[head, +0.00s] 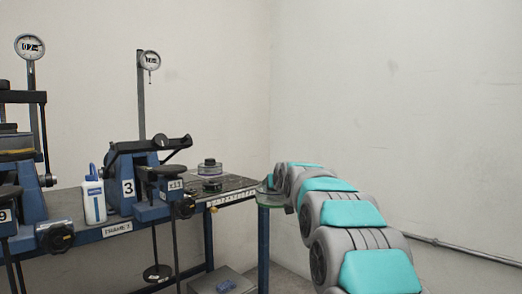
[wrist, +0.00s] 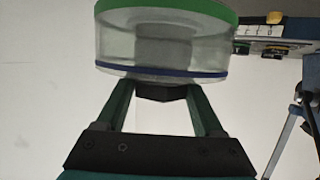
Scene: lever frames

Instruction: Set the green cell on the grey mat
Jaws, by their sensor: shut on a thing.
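My gripper (wrist: 160,92) is shut on the green cell (wrist: 165,45), a clear round cell with a green band at one end and a thin blue band at the other. The fingers meet it at the blue-band end. In the head view the cell (head: 270,204) shows small at the end of my arm, off the bench's right end, with its green band low. My fingers are too small to make out there. A dark grey surface with pale marks (head: 236,184) covers the bench's right end; I cannot tell whether it is the grey mat.
Two dark-topped round cells stand on the bench's right part, one with a purple band (head: 210,171) and one in front (head: 212,186). Lever frame 3 (head: 128,187), a dial gauge (head: 150,61) and a white bottle (head: 94,200) stand left of them.

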